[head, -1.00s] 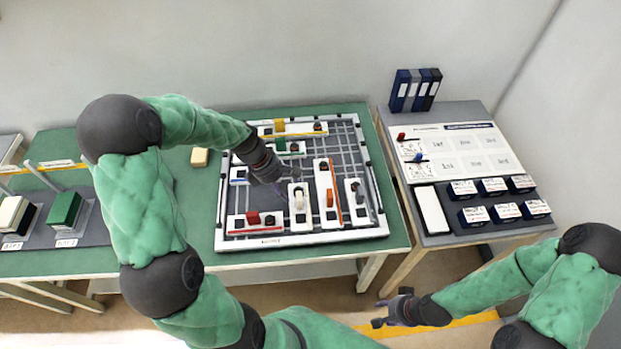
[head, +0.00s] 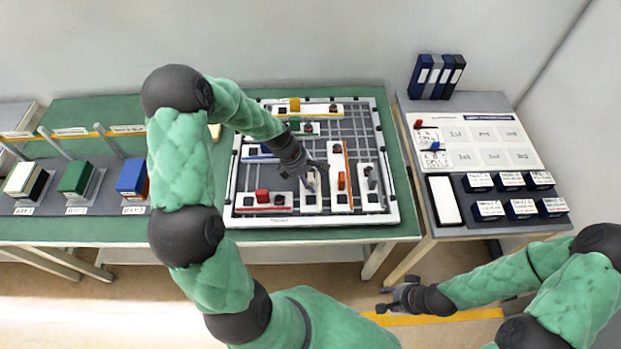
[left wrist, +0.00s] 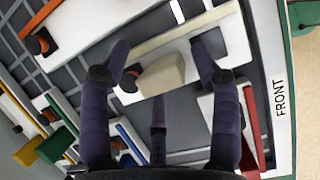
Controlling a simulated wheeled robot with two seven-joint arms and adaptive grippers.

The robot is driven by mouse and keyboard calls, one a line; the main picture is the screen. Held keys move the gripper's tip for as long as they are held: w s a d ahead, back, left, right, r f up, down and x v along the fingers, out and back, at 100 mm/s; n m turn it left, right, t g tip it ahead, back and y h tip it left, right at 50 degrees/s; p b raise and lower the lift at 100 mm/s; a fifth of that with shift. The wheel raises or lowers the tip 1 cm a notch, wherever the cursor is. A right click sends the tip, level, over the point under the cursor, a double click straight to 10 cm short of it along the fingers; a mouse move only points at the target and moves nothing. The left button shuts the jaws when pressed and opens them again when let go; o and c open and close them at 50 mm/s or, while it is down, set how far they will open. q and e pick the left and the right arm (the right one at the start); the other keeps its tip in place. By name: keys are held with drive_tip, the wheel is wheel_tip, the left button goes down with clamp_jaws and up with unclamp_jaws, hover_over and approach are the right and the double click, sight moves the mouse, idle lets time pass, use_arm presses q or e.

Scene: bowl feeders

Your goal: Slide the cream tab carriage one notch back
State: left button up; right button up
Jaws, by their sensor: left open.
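The cream tab carriage (head: 312,201) is a white block in the front part of the framed grid board (head: 240,221). In the head view my left gripper hides most of its tab. The left wrist view shows the cream tab (left wrist: 163,77) with a dark knob (left wrist: 131,80) beside it. My left gripper (head: 311,180) is open, with its fingers on either side of the tab. In the left wrist view the fingers (left wrist: 160,72) look apart from the tab; contact is hard to tell. My right gripper (head: 386,299) is open and empty, low in front of the tables.
Beside the cream carriage are the red-tab carriage (head: 279,205) on the left and the orange-tab carriage (head: 341,201) on the right. Several other carriages share the board. A side table (head: 455,218) holds labelled boxes. Bare grid (head: 356,125) shows at the back right.

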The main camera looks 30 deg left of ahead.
use_arm(q)
clamp_jaws()
idle(0.3)
drive_tip(key=w+a, duration=0.1)
drive_tip(key=w, duration=0.2)
drive_tip(key=w+a+p, duration=0.1)
drive_tip(key=w+a, duration=0.1)
drive_tip(key=w+a+p, duration=0.1)
drive_tip(key=w+a, duration=0.1)
drive_tip(key=w, duration=0.1)
drive_tip(key=shift+w, duration=0.3)
drive_tip(key=shift+c, duration=1)
unclamp_jaws()
drive_tip(key=shift+o, duration=1)
drive_tip(key=shift+w+d, duration=0.1)
drive_tip(key=shift+d, duration=0.1)
